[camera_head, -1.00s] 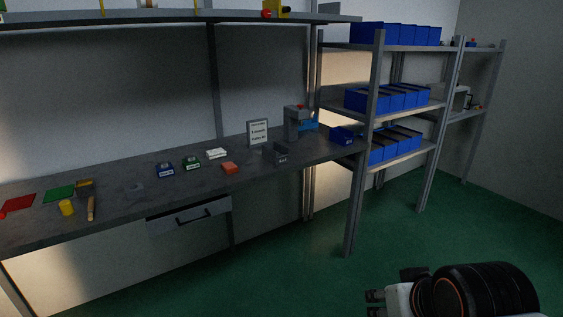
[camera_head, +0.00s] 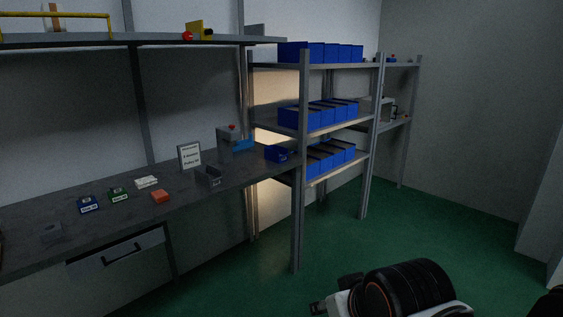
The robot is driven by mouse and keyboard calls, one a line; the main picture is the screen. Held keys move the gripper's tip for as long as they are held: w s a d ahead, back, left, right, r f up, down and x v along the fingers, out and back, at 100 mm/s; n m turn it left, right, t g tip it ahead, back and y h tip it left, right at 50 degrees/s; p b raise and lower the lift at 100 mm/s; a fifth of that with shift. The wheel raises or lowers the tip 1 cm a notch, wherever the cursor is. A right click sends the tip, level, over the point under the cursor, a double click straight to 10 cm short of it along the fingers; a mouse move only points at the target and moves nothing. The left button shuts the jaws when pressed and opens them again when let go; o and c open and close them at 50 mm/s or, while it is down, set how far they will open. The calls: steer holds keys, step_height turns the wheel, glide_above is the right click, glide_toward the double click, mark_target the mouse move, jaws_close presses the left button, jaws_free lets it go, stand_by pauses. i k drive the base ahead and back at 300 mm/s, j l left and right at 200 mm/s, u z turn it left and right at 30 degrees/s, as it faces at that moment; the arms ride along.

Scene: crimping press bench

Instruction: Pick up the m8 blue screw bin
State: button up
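A small blue bin (camera_head: 279,153) stands at the right end of the workbench, beside the rack post; the marking on its front is too small to read. A small blue box with a white label (camera_head: 88,204) sits on the left part of the bench. Rows of larger blue bins stand on the rack, on the top (camera_head: 300,52), middle (camera_head: 299,118) and lower (camera_head: 327,162) shelves. I cannot tell which one is the M8 bin.
A rack post (camera_head: 298,215) stands in front. The green floor (camera_head: 400,240) is clear at right.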

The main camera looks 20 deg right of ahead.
mark_target(274, 153)
steer(key=i+l+z, duration=0.1)
steer(key=i, duration=0.8)
